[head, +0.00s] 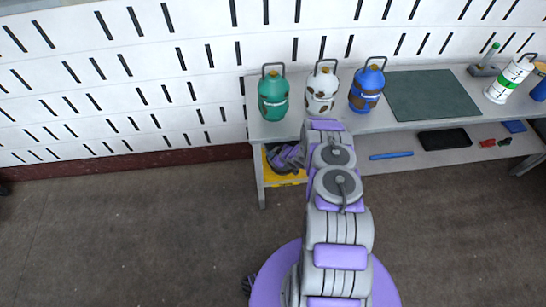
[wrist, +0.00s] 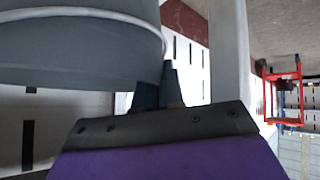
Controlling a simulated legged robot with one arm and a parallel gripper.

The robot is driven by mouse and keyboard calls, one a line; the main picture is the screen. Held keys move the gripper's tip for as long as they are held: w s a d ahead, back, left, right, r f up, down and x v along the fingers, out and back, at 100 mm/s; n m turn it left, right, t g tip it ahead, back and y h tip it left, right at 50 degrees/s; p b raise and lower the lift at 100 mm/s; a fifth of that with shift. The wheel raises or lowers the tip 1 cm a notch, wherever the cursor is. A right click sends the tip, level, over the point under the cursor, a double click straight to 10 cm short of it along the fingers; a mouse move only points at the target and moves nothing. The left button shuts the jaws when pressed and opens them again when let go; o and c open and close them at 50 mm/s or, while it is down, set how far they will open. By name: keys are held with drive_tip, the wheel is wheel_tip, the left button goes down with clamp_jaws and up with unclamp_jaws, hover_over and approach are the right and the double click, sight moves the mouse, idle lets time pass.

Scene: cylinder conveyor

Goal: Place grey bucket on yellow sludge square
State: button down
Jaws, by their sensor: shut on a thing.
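The grey bucket (wrist: 75,55) fills the upper left of the wrist view, with a pale wire-like line curving along it. My gripper (wrist: 158,92) is shut on the bucket; its dark fingers meet the bucket's edge, and the exact grip point is partly hidden. In the head view, the end of my arm reaches under the left end of the table, over the yellow sludge square (head: 292,181). Only part of the yellow square shows below the tabletop. I cannot make out the bucket clearly there, nor tell whether it touches the square.
The table (head: 420,130) has a lower shelf and a left leg close to my arm. Green, white and blue canisters (head: 273,100) stand on top. A dark mat (head: 432,95) lies to their right. A slotted white wall is behind. The wrist view shows a red frame (wrist: 282,92).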

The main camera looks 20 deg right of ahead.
drive_tip(key=shift+a, duration=0.1)
drive_tip(key=c, duration=1.2)
unclamp_jaws()
drive_tip(key=shift+c, duration=0.2)
drive_tip(key=shift+s+r, duration=0.1)
drive_tip(key=p+v, duration=0.3)
drive_tip(key=v, duration=0.9)
drive_tip(key=shift+p, duration=0.4)
